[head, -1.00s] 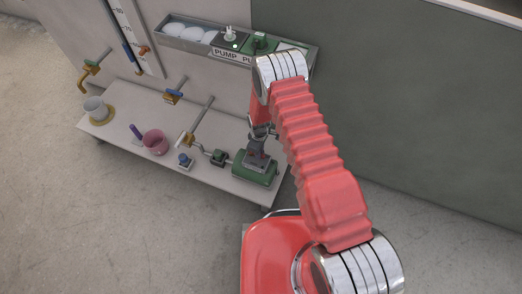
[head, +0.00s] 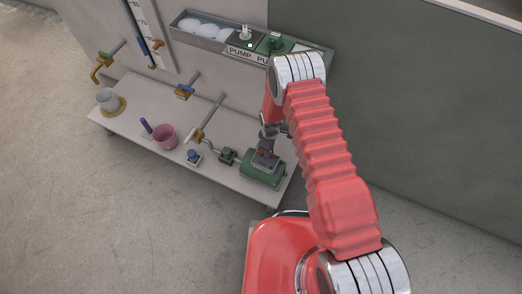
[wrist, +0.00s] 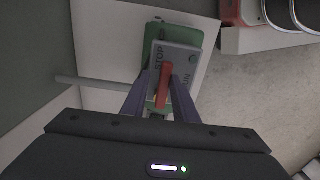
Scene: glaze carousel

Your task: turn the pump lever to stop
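The pump lever (wrist: 164,82) is a red bar over a grey plate (wrist: 181,57) marked STOP on the left and RUN on the right in the wrist view. The plate sits on the green pump base (wrist: 153,32), which also shows in the head view (head: 262,172) at the bench's near right end. My gripper (wrist: 162,82) has its two dark fingers on either side of the lever. A narrow gap seems to show beside it, so the fingers look open around it; contact at the tips is hard to see.
The pale bench (head: 135,105) bears a pink cup (head: 165,137), a grey cup (head: 108,99), a blue-topped valve (head: 193,157) and pipes left of the pump. A wall shelf (head: 196,34) with labelled switches hangs behind. Floor in front is clear.

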